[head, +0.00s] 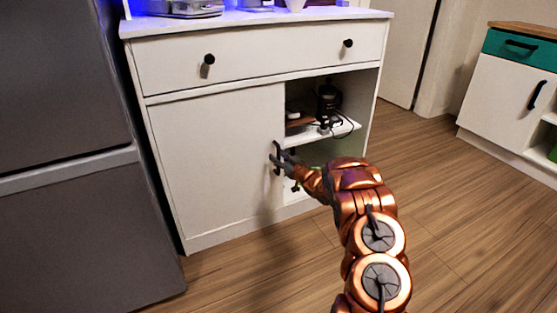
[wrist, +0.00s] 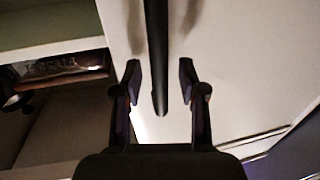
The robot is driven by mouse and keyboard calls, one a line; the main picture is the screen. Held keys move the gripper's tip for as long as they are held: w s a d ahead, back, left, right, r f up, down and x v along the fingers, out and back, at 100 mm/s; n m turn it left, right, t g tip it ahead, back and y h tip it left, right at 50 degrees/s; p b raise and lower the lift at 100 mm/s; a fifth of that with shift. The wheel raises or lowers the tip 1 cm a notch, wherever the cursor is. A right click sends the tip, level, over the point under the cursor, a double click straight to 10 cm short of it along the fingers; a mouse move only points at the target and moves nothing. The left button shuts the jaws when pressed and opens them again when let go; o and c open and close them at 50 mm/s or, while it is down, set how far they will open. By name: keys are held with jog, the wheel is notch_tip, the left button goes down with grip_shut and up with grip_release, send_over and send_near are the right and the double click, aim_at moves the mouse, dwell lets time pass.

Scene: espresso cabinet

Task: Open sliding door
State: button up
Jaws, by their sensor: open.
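The white sliding door (head: 218,155) covers the left part of the cabinet front in the head view. Its dark vertical handle (head: 276,155) is near the door's right edge. My gripper (head: 281,158) is at this handle. In the wrist view, the black handle bar (wrist: 156,45) runs down between the two open fingers of my gripper (wrist: 160,72), with a gap visible on each side. The door's pale face (wrist: 235,75) lies behind the fingers. My gripper partly hides the handle in the head view.
The right compartment is open, with a shelf (head: 335,131) holding dark items and a cable. A drawer (head: 270,55) with two black knobs is above. A grey fridge (head: 75,215) stands close at left. The wooden floor (head: 460,215) is clear at right.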

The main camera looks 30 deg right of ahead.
jog(key=shift+w, duration=0.1)
jog(key=shift+c, duration=0.3)
grip_shut()
dwell(0.4)
